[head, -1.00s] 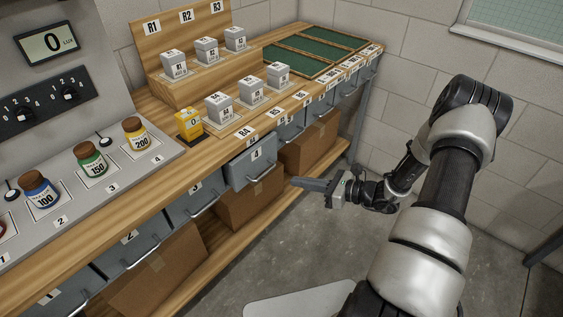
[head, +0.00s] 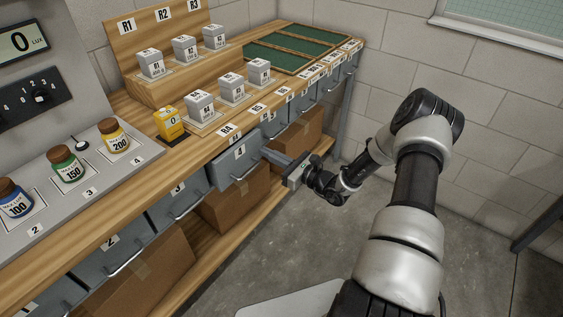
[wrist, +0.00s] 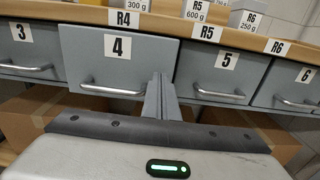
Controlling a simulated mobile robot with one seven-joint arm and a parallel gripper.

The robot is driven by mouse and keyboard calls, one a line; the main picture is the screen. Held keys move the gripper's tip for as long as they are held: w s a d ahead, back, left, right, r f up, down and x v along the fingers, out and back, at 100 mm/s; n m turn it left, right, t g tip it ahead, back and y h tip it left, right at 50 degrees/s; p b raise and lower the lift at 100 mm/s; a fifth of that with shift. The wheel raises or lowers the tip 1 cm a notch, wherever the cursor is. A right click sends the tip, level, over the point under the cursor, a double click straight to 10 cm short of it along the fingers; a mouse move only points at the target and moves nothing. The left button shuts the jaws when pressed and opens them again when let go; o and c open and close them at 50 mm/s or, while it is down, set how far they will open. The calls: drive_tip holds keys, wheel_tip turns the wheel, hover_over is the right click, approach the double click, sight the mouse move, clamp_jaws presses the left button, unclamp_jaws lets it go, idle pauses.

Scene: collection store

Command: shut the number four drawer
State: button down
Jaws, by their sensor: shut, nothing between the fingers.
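The number four drawer (head: 229,171) is a grey drawer under the wooden bench top, with a silver bar handle. In the wrist view the drawer (wrist: 95,62) stands forward of drawers 3 and 5, so it is partly open. Its handle (wrist: 112,91) runs across the lower front. My gripper (head: 266,152) is shut and empty, with its fingers pointing at the right end of this drawer's front. In the wrist view the closed fingers (wrist: 158,84) overlap the front's right edge, just right of the handle. I cannot tell whether they touch it.
Drawer 3 (wrist: 27,49) and drawer 5 (wrist: 227,72) flank it. Cardboard boxes (head: 232,205) stand on the lower shelf. Above are grey weight blocks (head: 200,107), a yellow meter (head: 170,124) and jars (head: 66,163).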

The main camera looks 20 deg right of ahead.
sight(257, 146)
drive_tip(key=shift+w+a, duration=0.4)
drive_tip(key=shift+w, duration=0.2)
drive_tip(key=shift+w+a, duration=0.1)
drive_tip(key=b+x, duration=0.1)
drive_tip(key=x, duration=0.2)
drive_tip(key=shift+w+a+f, duration=0.15)
drive_tip(key=shift+w+a, duration=0.05)
drive_tip(key=shift+w, duration=0.05)
drive_tip(key=shift+w+a, duration=0.2)
drive_tip(key=shift+w, duration=0.05)
drive_tip(key=shift+r, duration=0.35)
drive_tip(key=shift+w, duration=0.1)
drive_tip(key=shift+d, duration=0.1)
